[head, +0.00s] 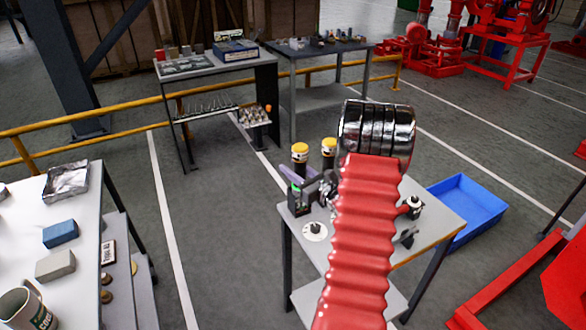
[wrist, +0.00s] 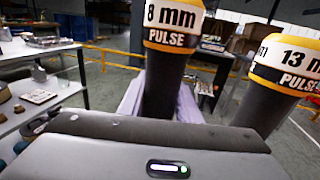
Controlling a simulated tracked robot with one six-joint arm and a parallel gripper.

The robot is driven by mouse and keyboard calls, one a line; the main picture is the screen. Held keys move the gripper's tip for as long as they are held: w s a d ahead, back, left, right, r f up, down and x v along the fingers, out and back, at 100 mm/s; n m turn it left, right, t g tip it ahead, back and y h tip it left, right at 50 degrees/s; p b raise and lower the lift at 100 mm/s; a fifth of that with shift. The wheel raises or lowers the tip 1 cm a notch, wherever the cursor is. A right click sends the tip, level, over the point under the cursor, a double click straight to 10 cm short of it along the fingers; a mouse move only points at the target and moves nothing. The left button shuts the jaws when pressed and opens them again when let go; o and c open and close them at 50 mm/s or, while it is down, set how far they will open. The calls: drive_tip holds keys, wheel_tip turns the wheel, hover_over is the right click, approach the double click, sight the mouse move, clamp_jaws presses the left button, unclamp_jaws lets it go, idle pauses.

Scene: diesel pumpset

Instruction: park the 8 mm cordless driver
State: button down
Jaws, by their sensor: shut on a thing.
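The 8 mm driver (wrist: 160,75) stands about upright in the middle of the wrist view, with a dark body and a yellow-and-white top marked "8 mm PULSE". My gripper (wrist: 160,103) is shut on it, a lilac finger on each side of the dark body. In the head view the driver's yellow top (head: 300,151) shows above the small table, left of my red arm. The 13 mm driver (wrist: 272,85), of the same look, stands close to its right, apart from it. The lower ends of both drivers are hidden, so I cannot tell what they rest on.
The small table (head: 440,222) carries a white disc (head: 315,231) and small dark fixtures; my arm covers its middle. A blue bin (head: 470,205) lies right of it. A white bench (head: 85,215) with blocks and a mug is at left. Two tables stand behind a yellow rail (head: 75,123).

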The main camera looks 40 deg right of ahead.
drive_tip(key=shift+f, duration=0.65)
idle(0.4)
drive_tip(key=c, duration=1.2)
unclamp_jaws()
drive_tip(key=shift+f, duration=0.1)
drive_tip(key=shift+s, duration=0.15)
drive_tip(key=shift+s+a, duration=0.2)
drive_tip(key=shift+s, duration=2.05)
drive_tip(key=shift+s+a, duration=0.25)
drive_tip(key=shift+s, duration=2)
drive_tip(key=shift+s+a, duration=0.2)
drive_tip(key=shift+s, duration=2.05)
